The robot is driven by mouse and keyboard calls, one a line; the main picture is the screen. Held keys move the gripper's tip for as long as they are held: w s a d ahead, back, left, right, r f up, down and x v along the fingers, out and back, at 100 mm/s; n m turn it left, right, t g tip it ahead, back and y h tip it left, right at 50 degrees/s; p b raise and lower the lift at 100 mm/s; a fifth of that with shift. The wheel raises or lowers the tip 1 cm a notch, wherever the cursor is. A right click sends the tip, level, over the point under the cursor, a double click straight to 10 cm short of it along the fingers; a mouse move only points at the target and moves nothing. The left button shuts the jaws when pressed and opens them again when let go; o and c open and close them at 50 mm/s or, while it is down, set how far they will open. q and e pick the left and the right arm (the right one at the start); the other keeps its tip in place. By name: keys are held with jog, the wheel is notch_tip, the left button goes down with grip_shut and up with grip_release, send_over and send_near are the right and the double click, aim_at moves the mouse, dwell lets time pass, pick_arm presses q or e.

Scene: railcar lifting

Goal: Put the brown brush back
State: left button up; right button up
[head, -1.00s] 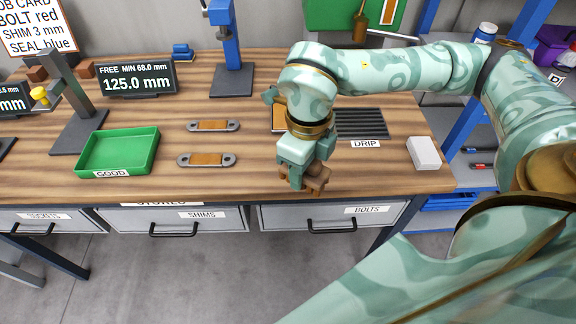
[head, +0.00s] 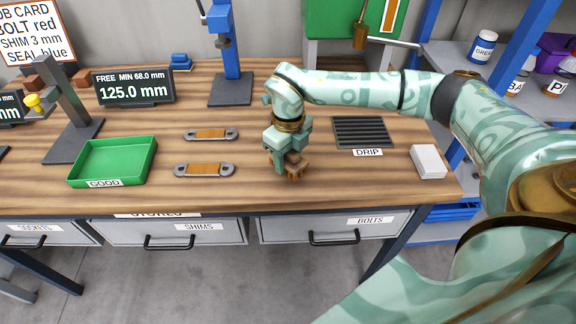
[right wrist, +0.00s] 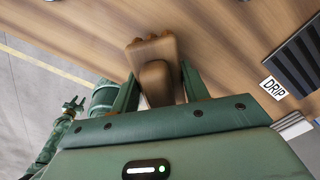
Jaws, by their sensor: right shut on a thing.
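My right gripper (head: 286,166) is shut on the brown brush (head: 297,164) and holds it over the bench near the front edge, left of the DRIP tray. In the right wrist view the brush (right wrist: 154,62) sits between the two fingers, with its wider, notched end pointing away from the palm. I cannot tell how far it is above the wood. My left gripper (right wrist: 73,104) shows small at the left of the right wrist view, empty, with its fingers apart; it is not in the head view.
The slotted DRIP tray (head: 362,131) and a white block (head: 428,161) lie to the right. Two metal links (head: 205,170) and a green GOOD tray (head: 112,160) lie to the left. A blue-posted stand (head: 231,88) is behind. Bare wood surrounds the gripper.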

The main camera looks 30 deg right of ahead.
aim_at(288, 166)
jog(key=shift+f, duration=1.45)
jog(key=shift+f, duration=0.1)
jog(key=o, duration=0.9)
notch_tip(288, 166, up, 12)
jog(key=shift+r+p, duration=0.15)
jog(key=shift+p, duration=0.85)
